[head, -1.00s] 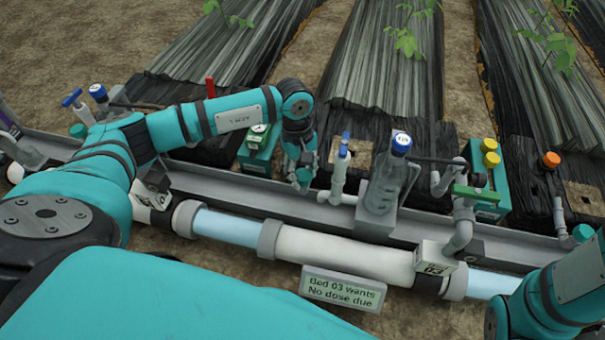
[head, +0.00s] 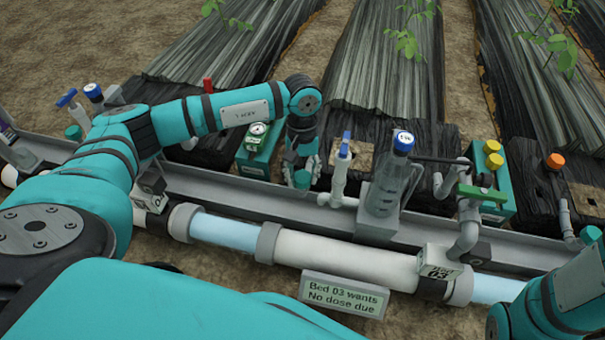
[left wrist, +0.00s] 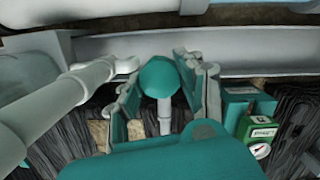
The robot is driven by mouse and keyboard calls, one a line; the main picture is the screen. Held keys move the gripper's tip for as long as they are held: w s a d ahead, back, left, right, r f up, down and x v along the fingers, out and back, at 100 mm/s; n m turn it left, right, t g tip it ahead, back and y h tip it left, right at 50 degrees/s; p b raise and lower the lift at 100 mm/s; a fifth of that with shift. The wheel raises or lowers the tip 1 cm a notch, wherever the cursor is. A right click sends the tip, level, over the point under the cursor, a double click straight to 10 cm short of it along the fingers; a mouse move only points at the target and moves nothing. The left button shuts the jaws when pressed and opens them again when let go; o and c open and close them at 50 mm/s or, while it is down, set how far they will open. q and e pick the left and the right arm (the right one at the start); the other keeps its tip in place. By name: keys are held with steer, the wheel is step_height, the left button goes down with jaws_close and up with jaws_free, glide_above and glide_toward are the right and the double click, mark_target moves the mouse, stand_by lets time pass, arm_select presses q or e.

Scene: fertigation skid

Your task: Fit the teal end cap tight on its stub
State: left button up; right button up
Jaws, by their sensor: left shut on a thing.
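The teal end cap (left wrist: 159,77) is rounded and sits between the two fingers of my left gripper (left wrist: 165,75) in the left wrist view. The gripper is shut on it. A pale grey stub (left wrist: 165,114) shows directly beside the cap, in line with it. I cannot tell how far the cap is seated on the stub. In the head view my left gripper (head: 303,170) points down by the grey rail, left of a blue-handled valve. The cap (head: 302,179) shows small between its fingers. My right arm enters at lower right; its gripper is out of view.
Close to the left gripper stand a green gauge box (head: 257,143) and the blue-handled valve (head: 342,165). A blue-capped bottle (head: 386,185) stands further right. The white main pipe (head: 345,255) and a sign (head: 343,295) lie in front.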

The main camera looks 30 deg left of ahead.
arm_select(q)
steer(key=shift+s+f+m, duration=0.2)
steer(key=shift+s+m, duration=0.1)
steer(key=shift+m, duration=0.8)
steer(key=o, duration=1.3)
steer(key=shift+a+r, duration=0.1)
steer(key=shift+w, duration=0.1)
steer(key=shift+w+r, duration=0.1)
steer(key=shift+r, duration=0.35)
step_height(320, 180, up, 8)
steer(key=p, duration=0.6)
steer(key=shift+r, duration=0.2)
steer(key=shift+f, duration=0.1)
